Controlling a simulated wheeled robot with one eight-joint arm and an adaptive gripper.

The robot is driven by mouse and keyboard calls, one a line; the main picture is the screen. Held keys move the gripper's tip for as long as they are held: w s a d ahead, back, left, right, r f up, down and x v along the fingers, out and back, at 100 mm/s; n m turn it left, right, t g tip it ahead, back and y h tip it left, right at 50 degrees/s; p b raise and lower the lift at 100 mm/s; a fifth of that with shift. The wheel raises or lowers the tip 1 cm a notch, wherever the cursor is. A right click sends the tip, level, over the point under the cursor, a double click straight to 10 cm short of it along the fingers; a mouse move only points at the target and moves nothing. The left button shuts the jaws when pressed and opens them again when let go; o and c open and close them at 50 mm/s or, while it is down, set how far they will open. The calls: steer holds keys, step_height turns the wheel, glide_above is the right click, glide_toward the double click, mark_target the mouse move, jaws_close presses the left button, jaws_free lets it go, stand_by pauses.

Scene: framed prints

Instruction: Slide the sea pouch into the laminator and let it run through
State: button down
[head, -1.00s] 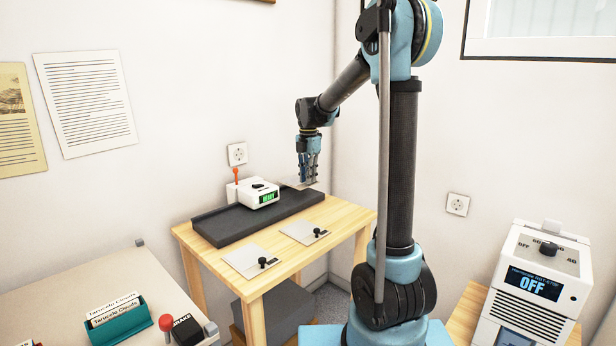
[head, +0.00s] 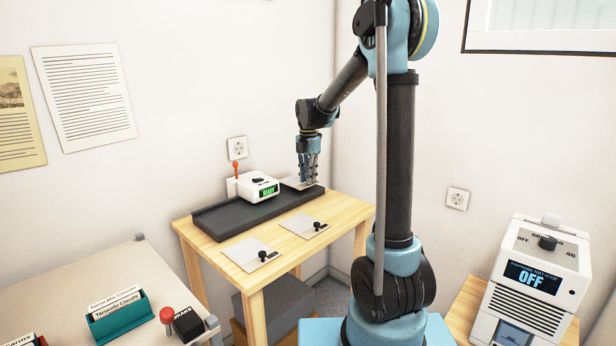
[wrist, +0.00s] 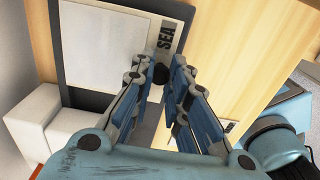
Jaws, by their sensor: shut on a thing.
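The sea pouch (wrist: 118,45) is a pale flat sheet with a grey strip marked SEA and a black knob, seen in the wrist view. My gripper (wrist: 160,76) is shut on that knob. In the head view my gripper (head: 308,184) holds the pouch (head: 297,184) over the right end of a dark grey bed (head: 220,224). Whether the pouch touches the bed I cannot tell. The laminator (head: 257,188) is a small white machine with a green lit display and an orange-tipped lever. It straddles the bed, left of the pouch. Its slot is hidden.
Two other pouches with black knobs, one nearer (head: 250,255) and one farther (head: 303,226), lie on the wooden table (head: 285,262). A white device reading OFF (head: 530,272) stands right. A teal card box (head: 120,318) and a red-knobbed brake (head: 186,324) sit front left.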

steer(key=shift+f, duration=0.95)
steer(key=shift+s+a, duration=0.1)
steer(key=shift+s, duration=0.05)
steer(key=shift+s+a, duration=2.25)
steer(key=shift+a, duration=0.05)
steer(key=c, duration=1.5)
jaws_free()
steer(key=shift+r, duration=0.15)
